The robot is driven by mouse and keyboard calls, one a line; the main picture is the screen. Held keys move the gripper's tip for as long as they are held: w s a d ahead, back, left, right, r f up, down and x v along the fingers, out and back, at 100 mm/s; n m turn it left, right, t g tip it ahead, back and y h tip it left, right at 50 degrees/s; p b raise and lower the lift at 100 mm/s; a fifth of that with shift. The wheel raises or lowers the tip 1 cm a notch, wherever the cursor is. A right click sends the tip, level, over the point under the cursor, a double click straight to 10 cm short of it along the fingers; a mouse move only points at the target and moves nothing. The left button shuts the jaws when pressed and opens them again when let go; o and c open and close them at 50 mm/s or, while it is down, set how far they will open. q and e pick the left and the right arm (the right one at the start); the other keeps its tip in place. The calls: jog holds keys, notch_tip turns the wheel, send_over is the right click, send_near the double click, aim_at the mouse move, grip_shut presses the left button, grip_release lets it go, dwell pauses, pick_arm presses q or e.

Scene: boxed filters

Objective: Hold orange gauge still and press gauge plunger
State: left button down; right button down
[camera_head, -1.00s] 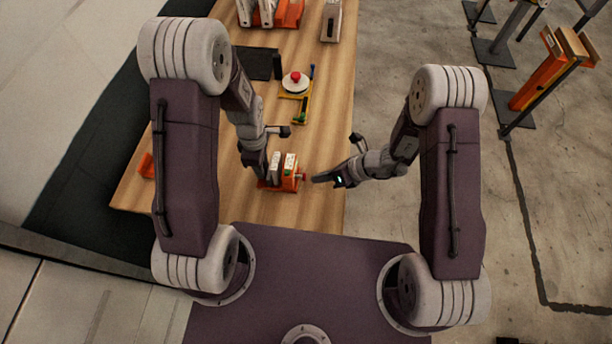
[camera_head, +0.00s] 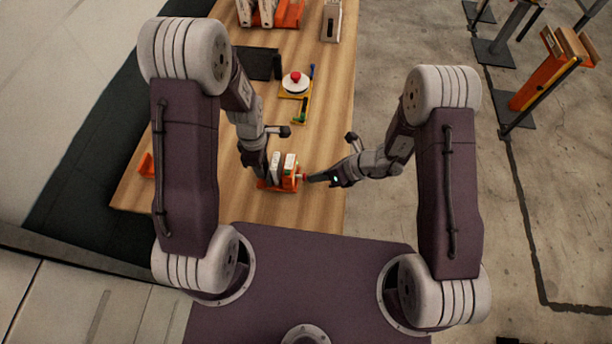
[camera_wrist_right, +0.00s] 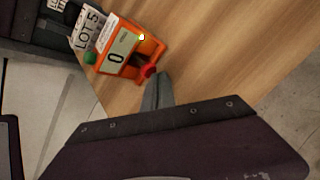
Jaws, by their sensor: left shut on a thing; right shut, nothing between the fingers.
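The orange gauge (camera_head: 284,186) sits near the front of the wooden table. In the right wrist view, the gauge (camera_wrist_right: 147,46) has a display reading 0 and a red plunger (camera_wrist_right: 149,70) on its near side. The plunger (camera_head: 303,177) faces right in the head view. My left gripper (camera_head: 262,177) is shut on the gauge at its left end; its fingertips are hard to see. My right gripper (camera_head: 309,178) is shut and empty, its tip at the plunger. In the wrist view its tip (camera_wrist_right: 161,78) is right beside the plunger; contact is unclear.
A white box marked LOT 5 (camera_wrist_right: 88,30) stands at the gauge. A yellow stand with a white dial and red knob (camera_head: 295,83) is farther back, near a dark pad (camera_head: 256,63). The table (camera_head: 328,120) is bare to the right.

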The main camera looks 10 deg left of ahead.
jog(key=shift+a, duration=0.9)
dwell(0.5)
pick_arm(q)
jog(key=shift+d, duration=0.15)
pick_arm(e)
jog(key=shift+s+a, duration=0.1)
jog(key=shift+a, duration=0.2)
dwell(0.4)
pick_arm(q)
jog(key=shift+s, duration=0.1)
pick_arm(e)
jog(key=shift+d+r, duration=0.1)
jog(key=shift+d, duration=1.55)
jog(key=shift+d, duration=2.55)
